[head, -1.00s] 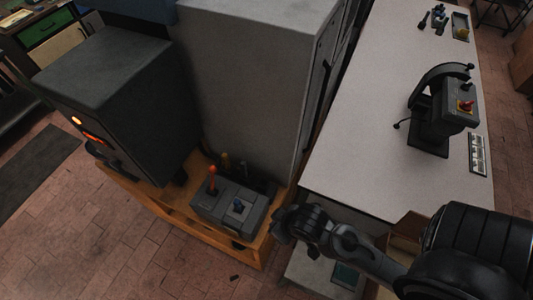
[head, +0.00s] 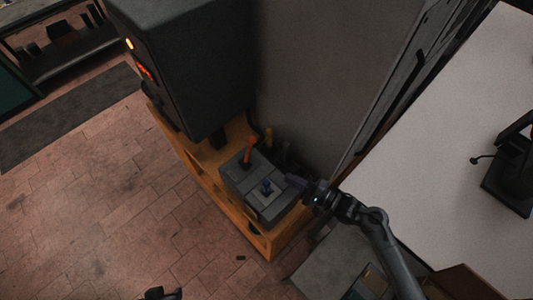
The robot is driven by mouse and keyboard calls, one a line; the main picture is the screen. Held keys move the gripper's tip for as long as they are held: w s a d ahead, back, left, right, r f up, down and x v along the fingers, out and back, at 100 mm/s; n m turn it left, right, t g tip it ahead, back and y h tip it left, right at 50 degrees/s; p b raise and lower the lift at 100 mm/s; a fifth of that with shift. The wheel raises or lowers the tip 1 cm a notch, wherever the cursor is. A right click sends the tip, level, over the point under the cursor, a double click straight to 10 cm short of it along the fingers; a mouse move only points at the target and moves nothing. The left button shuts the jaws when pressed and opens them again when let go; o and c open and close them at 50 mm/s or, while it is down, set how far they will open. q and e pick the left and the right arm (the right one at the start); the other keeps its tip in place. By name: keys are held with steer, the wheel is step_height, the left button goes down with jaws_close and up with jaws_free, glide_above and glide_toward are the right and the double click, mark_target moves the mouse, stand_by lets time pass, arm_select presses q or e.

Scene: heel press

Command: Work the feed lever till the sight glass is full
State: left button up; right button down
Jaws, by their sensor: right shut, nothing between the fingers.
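A grey control box (head: 240,177) sits on an orange-brown wooden base. I cannot tell from the picture which is the feed lever, and I cannot make out a sight glass. My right gripper (head: 294,182) is shut and empty, close to the right edge of the box; contact is unclear. A dark piece at the bottom edge looks like my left gripper (head: 162,294), mostly cut off.
A dark machine housing (head: 185,65) with orange lights stands at the left of the base. A tall grey cabinet (head: 330,70) rises behind the box. A white table (head: 430,190) with a black device (head: 512,170) is at the right. The tiled floor at the left is clear.

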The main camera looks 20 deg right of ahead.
mark_target(249, 150)
steer(key=w+d+b, duration=0.1)
steer(key=w+d+m+t+y+b, duration=0.1)
steer(key=w+d, duration=0.1)
steer(key=w+d+m+t+b, duration=0.1)
steer(key=shift+w+d+f, duration=0.3)
steer(key=shift+w+f, duration=0.05)
steer(key=shift+f, duration=0.05)
steer(key=shift+w+r, duration=0.15)
steer(key=shift+w, duration=0.05)
arm_select(q)
step_height(249, 150, down, 3)
steer(key=shift+w+d+r+p, duration=0.1)
steer(key=shift+p, duration=0.95)
arm_select(e)
steer(key=w+a+r, duration=0.4)
steer(key=w+a, duration=0.4)
steer(key=a, duration=0.1)
